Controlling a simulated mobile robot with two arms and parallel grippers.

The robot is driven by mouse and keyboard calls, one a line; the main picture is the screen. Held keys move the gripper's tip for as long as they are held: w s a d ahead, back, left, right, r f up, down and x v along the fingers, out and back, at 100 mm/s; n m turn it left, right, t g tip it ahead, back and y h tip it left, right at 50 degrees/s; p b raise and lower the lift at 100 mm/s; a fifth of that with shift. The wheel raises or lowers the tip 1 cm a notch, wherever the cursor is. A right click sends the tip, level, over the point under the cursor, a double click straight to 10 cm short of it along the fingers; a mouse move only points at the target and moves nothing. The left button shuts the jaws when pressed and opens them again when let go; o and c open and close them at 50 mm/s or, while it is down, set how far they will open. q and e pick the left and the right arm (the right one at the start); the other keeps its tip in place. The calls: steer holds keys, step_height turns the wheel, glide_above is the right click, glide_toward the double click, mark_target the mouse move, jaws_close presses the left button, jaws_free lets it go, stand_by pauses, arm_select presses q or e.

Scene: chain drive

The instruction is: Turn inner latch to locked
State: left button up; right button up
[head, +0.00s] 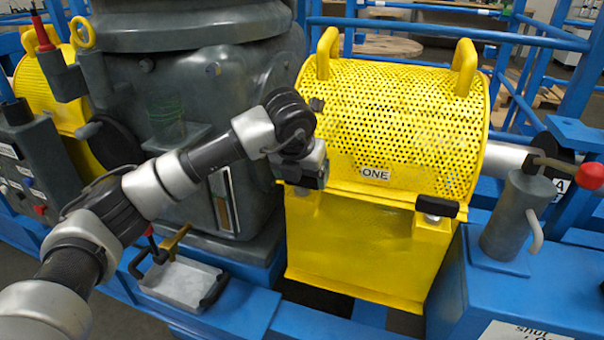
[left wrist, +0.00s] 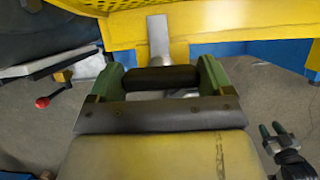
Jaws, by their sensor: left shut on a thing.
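The yellow perforated guard (head: 395,125) labelled ONE stands over a yellow lower housing. My left gripper (head: 305,172) is at the guard's left front corner and covers the latch there in the head view. In the left wrist view, its green fingers (left wrist: 158,82) are shut on the black latch handle (left wrist: 160,79). The handle lies crosswise between the fingers. A metal strip (left wrist: 158,36) on the yellow edge lies just beyond it. A second black latch handle (head: 437,206) is at the guard's right front corner, with nothing touching it. My right gripper (left wrist: 270,131) shows small at lower right in the left wrist view, its fingers apart.
A grey machine body (head: 220,90) stands close on the left. A grey cylinder (head: 515,215) with a red-knobbed lever (head: 590,175) stands at the right. Blue rails run behind the guard.

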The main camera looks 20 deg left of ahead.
arm_select(q)
steer(key=shift+r, duration=0.1)
stand_by(0.4)
steer(key=o, duration=0.8)
steer(key=p+v, duration=0.1)
steer(key=v, duration=0.9)
steer(key=shift+r+p, duration=0.3)
steer(key=shift+r, duration=0.05)
steer(key=shift+s+d, duration=0.1)
